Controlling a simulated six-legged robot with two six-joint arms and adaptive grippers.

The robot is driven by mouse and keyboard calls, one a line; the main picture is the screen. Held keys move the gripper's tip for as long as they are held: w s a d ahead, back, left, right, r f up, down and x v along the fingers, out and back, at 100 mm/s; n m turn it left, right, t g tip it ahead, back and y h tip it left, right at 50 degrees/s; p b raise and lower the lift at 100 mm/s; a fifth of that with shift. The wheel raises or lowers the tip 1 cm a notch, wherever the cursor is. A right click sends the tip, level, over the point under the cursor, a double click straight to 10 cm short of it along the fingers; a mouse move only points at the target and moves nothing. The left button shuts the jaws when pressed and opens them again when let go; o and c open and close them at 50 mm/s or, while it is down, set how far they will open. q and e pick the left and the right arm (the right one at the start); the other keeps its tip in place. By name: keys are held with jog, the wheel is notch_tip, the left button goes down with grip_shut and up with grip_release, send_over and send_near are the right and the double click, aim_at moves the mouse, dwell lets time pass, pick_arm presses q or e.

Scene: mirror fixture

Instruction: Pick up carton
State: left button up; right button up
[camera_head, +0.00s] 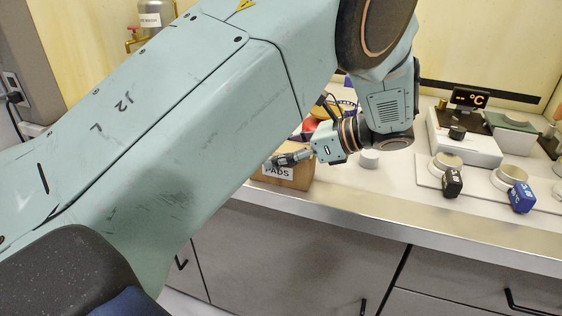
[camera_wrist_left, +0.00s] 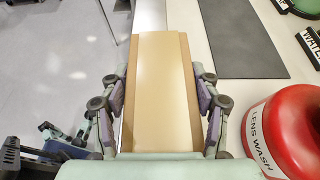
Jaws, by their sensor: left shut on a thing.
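The tan carton (camera_head: 290,183) has a white label reading "PADS" and is at the counter's front edge in the head view. My left gripper (camera_head: 288,158) is at its top. In the left wrist view the carton (camera_wrist_left: 162,95) fills the space between the two fingers of my left gripper (camera_wrist_left: 164,100), one on each long side. The gripper is shut on it. I cannot tell whether the carton rests on the counter or is just above it. My left arm hides part of the counter behind. My right gripper is not in view.
A red round "LENS WASH" container (camera_wrist_left: 285,135) stands close right of the gripper. A dark grey mat (camera_wrist_left: 245,40) lies beyond it.

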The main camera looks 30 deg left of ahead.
pick_arm(q)
jog(key=shift+w+d, duration=0.25)
jog(key=c, duration=0.5)
jog(key=shift+c, duration=0.5)
jog(key=shift+s+a+r, duration=0.1)
jog(key=shift+s+a, duration=0.05)
jog(key=shift+a, duration=0.05)
